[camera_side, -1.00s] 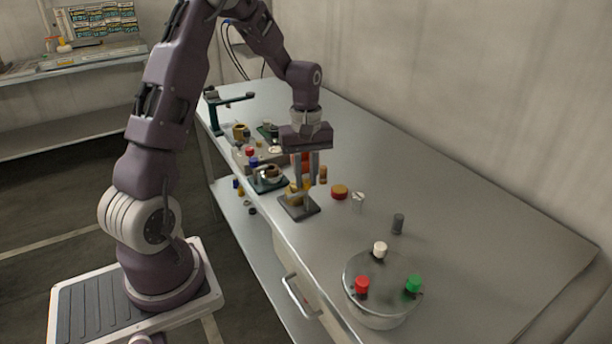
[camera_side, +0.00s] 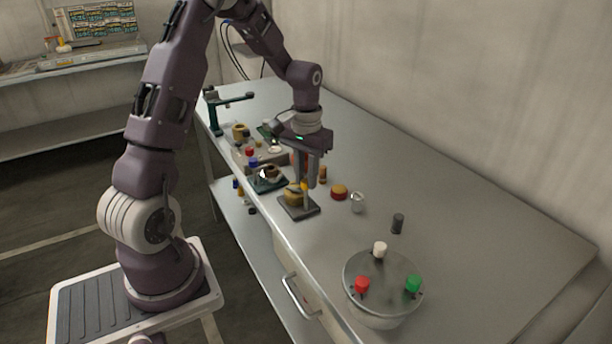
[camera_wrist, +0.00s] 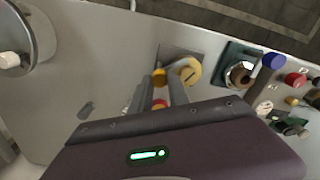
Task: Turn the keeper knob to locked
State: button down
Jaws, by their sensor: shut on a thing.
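A small dark square plate (camera_side: 299,208) lies near the front edge of the bench. Beside that body is a small orange-yellow knob (camera_wrist: 159,76), which I take to be the keeper knob. My gripper (camera_wrist: 160,84) points down over the plate and is shut on this knob, a finger on each side. The fingers cover part of the knob, and I cannot read any lock marking.
A red-and-yellow round piece (camera_side: 339,192) and a clear glass-like piece (camera_side: 357,203) stand just right of the plate. A dark green stand (camera_side: 267,183) is close on the left, with several small items beyond. A round vessel with coloured caps (camera_side: 375,319) is nearer the camera. The bench's right side is clear.

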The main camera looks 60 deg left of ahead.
jog(key=m, duration=0.4)
jog(key=shift+w+m, duration=0.1)
jog(key=shift+m, duration=2)
jog(key=c, duration=1.3)
grip_release()
jog(key=shift+o, duration=0.2)
jog(key=shift+r, duration=0.1)
